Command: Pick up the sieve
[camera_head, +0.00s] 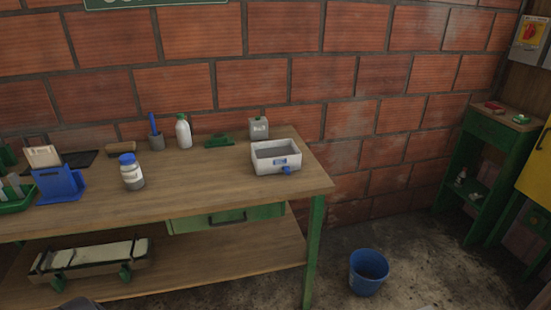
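No round sieve stands out. A white rectangular open-topped box (262,166) with a grey inside and a blue fitting on its front stands near the right end of the workbench (225,185). It may be the sieve, but I cannot tell whether its bottom is mesh. Neither of my grippers can be made out in the head view. A dark rounded shape at the bottom left edge is too cut off to identify.
A blue-capped jar (132,174), a white bottle (183,131), a grey canister (259,128) and a blue holder (60,185) share the bench. A blue bucket (367,272) stands on the floor. A green cabinet (488,155) is at the right.

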